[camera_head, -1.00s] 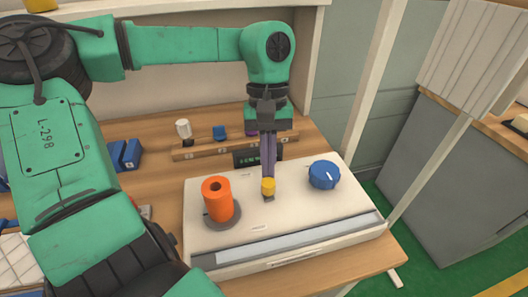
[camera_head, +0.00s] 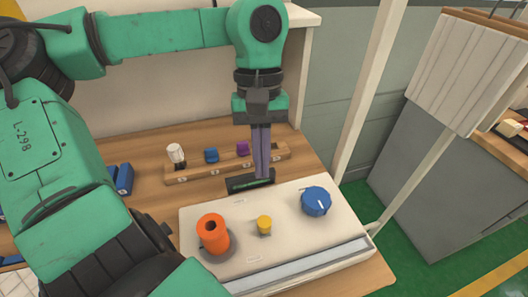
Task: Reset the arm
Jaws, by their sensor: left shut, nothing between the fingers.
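My left arm comes in from the left in the head view, its green links reaching across the back of the workbench. My left gripper (camera_head: 262,176) points straight down with its fingers together and nothing between them. The panel carries an orange cylinder (camera_head: 212,236), a small yellow knob (camera_head: 264,224) and a blue dial (camera_head: 316,201). The gripper is apart from all three. My right gripper is not in view.
A wooden rack (camera_head: 200,172) behind the panel holds a white knob (camera_head: 176,154), a blue one (camera_head: 211,155) and a purple one (camera_head: 242,148). Blue blocks (camera_head: 123,179) lie at left. A grey cabinet (camera_head: 420,170) stands right, past a green floor (camera_head: 405,250).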

